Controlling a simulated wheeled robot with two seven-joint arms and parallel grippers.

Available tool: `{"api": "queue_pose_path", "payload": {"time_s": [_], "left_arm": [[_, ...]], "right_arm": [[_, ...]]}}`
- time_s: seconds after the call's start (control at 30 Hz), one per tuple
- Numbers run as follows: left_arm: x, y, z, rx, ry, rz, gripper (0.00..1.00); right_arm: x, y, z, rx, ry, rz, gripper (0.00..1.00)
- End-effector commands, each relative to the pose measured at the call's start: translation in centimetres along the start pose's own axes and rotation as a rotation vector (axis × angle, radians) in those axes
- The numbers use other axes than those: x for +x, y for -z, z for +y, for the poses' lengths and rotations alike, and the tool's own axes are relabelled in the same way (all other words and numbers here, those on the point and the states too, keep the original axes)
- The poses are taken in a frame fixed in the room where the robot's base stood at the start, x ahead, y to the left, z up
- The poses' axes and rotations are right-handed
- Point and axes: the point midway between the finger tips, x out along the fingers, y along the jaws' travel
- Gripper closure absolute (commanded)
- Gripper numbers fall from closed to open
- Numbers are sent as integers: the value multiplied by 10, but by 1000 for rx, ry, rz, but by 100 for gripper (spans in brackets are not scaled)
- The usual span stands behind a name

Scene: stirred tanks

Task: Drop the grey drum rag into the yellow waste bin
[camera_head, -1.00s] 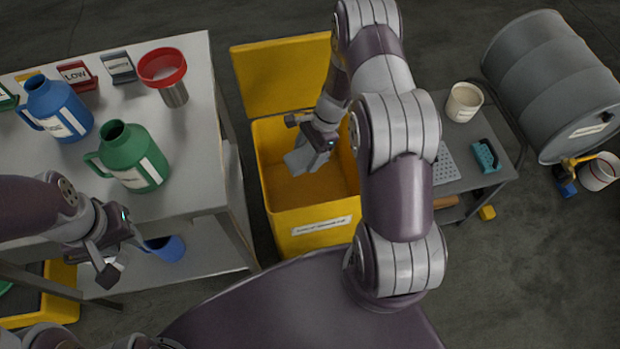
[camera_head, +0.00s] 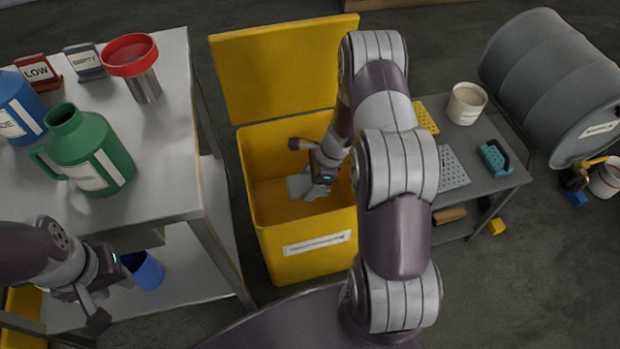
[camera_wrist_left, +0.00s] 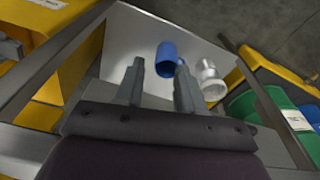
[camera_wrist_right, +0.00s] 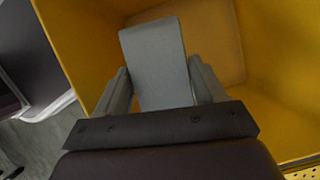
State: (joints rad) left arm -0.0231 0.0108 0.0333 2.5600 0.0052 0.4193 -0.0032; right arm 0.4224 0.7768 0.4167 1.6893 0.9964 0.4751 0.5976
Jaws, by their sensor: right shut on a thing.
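The yellow waste bin (camera_head: 262,222) stands on the floor right of the left table, its lid (camera_head: 275,70) swung open at the back. The grey drum rag (camera_head: 297,187) is in my right gripper (camera_head: 312,182), inside the bin's opening. In the right wrist view the rag (camera_wrist_right: 158,62) sticks out between the two fingers, with yellow bin walls (camera_wrist_right: 215,40) around it. My right gripper is shut on the rag. My left gripper (camera_head: 98,305) is low beside the left table. In the left wrist view its fingers (camera_wrist_left: 160,85) are apart with nothing between them.
The left table (camera_head: 165,180) carries a green jug (camera_head: 90,150), a blue jug (camera_head: 15,110) and a red-rimmed funnel (camera_head: 135,60). A blue cup (camera_head: 145,270) is on its lower shelf. At right are a small grey table (camera_head: 480,160) and a lying grey drum (camera_head: 555,85).

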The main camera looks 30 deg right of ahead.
Motion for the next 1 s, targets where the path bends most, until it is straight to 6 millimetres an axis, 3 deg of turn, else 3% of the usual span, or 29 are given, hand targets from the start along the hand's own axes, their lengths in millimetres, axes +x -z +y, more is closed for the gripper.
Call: {"api": "queue_pose_path", "payload": {"time_s": [0.03,0.1,0.43,0.47,0.5,0.53,0.83,1.0], "left_arm": [[11,-1,0,0,0,0,62],[16,-2,0,0,0,0,62],[16,-2,0,0,0,0,62],[16,-2,0,0,0,0,62],[16,-2,0,0,0,0,62],[16,-2,0,0,0,0,62],[14,-2,0,0,0,0,62],[-6,1,0,0,0,0,62]], "right_arm": [[12,5,0,0,0,0,59],[17,7,0,-1,0,0,59],[19,8,0,-1,0,0,59],[19,8,0,-1,0,0,21],[19,8,0,-1,0,0,8],[19,8,0,-1,0,0,1],[15,7,0,-1,0,0,1],[-23,5,-1,-1,4,0,1]]}}
